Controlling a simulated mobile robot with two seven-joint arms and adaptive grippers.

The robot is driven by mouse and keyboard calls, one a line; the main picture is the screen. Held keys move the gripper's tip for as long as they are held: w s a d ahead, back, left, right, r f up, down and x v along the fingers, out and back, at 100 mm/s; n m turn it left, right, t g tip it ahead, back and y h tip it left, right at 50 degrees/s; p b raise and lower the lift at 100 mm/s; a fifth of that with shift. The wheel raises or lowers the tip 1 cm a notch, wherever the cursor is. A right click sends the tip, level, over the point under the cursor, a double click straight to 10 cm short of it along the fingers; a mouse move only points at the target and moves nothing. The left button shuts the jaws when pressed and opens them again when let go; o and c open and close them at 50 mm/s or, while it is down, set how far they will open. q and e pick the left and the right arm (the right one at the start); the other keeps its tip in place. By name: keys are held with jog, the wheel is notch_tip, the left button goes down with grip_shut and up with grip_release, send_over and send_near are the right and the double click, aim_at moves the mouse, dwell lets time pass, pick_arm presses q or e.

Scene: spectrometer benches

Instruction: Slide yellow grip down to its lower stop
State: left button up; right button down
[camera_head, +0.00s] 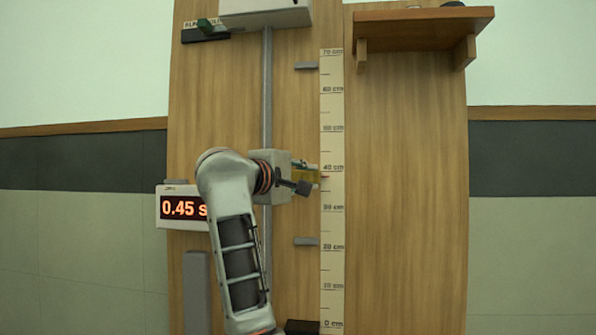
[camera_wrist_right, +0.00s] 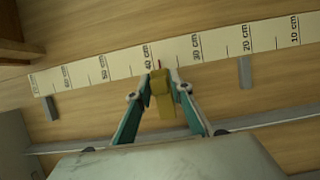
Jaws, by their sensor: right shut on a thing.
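The yellow grip (camera_head: 312,176) is beside the scale at a little under 40 cm, partly hidden by my right gripper (camera_head: 303,178). In the right wrist view the yellow grip (camera_wrist_right: 163,102) sits between the two fingers of my right gripper (camera_wrist_right: 162,82), which is shut on it. A thin red pointer shows at the scale side of the grip. The lower stop (camera_head: 306,241) is a grey bar slightly above the 20 cm mark, clear below the grip; it also shows in the wrist view (camera_wrist_right: 246,72). My left gripper is not in view.
The scale (camera_head: 332,120) runs up the wooden board, with a vertical grey rod (camera_head: 267,90) left of it. An upper stop (camera_head: 307,65) is near 70 cm. A display (camera_head: 175,207) reads 0.45 s. A wooden shelf (camera_head: 420,30) is at upper right. The strip between grip and lower stop looks clear.

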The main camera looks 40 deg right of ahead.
pick_arm(q)
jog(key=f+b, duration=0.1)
jog(key=b, duration=0.1)
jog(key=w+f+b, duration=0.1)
jog(key=b, duration=0.2)
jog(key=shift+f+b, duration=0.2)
jog(key=shift+b, duration=0.15)
pick_arm(e)
notch_tip(320, 180, down, 14)
jog(key=shift+f, duration=0.25)
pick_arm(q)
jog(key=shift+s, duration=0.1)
pick_arm(e)
jog(key=shift+w, duration=0.1)
jog(key=c, duration=1.9)
grip_release()
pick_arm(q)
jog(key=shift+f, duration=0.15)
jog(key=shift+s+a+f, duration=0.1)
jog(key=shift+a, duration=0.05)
pick_arm(e)
jog(key=shift+r, duration=0.15)
jog(key=v, duration=1.2)
